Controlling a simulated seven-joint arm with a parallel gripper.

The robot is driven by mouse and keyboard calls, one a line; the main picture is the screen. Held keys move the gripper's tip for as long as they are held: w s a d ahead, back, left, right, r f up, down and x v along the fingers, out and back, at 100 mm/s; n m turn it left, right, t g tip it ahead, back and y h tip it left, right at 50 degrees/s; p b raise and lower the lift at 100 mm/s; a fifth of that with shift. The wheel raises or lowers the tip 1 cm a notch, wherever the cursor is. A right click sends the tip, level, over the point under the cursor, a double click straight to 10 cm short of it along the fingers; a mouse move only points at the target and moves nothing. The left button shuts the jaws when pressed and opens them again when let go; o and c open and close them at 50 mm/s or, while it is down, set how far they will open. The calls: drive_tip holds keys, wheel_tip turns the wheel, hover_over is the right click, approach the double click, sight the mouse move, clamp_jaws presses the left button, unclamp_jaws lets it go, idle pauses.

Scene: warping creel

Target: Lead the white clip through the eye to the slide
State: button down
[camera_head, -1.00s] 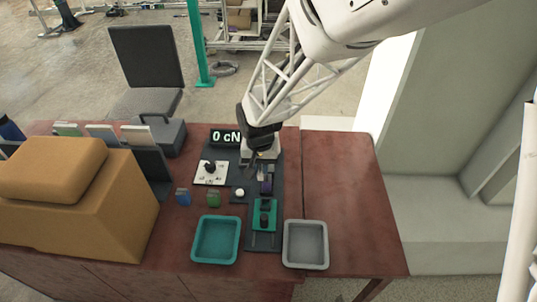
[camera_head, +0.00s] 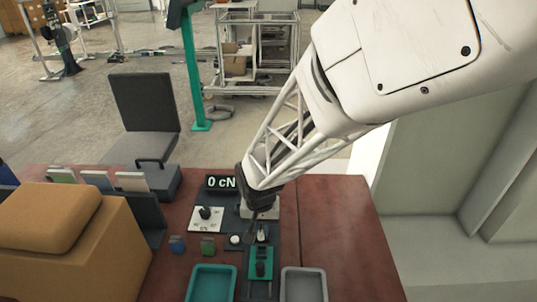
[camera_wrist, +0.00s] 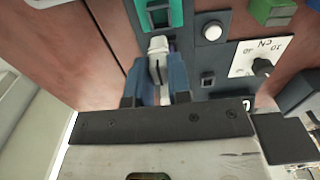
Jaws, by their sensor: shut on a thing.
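My gripper (camera_wrist: 162,72) is shut on the white clip (camera_wrist: 158,46), which sticks out beyond the blue fingertips in the wrist view. In the head view the clip (camera_head: 263,233) shows small and pale below my gripper (camera_head: 256,212). The teal slide (camera_head: 261,263) with a dark knob lies just in front of the clip on the dark board; it also shows at the top of the wrist view (camera_wrist: 176,14). A sliver of purple (camera_wrist: 172,46) beside the clip may be the eye; it is mostly hidden, and I cannot tell whether the clip is through it.
A teal tray (camera_head: 212,268) and a grey tray (camera_head: 304,271) flank the slide at the front. A white dial plate (camera_head: 205,219), white button (camera_head: 235,240), blue block (camera_head: 177,245) and green block (camera_head: 208,246) are left. The display (camera_head: 220,183) reads 0 cN. The table's right side is clear.

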sight(261, 237)
drive_tip(key=shift+f, duration=0.1)
drive_tip(key=shift+f, duration=2.5)
drive_tip(key=shift+f, duration=1.35)
idle(0.8)
drive_tip(key=c, duration=0.7)
unclamp_jaws()
drive_tip(key=shift+c, duration=0.2)
drive_tip(key=shift+r, duration=0.1)
drive_tip(key=shift+r, duration=3.4)
drive_tip(key=shift+r, duration=0.15)
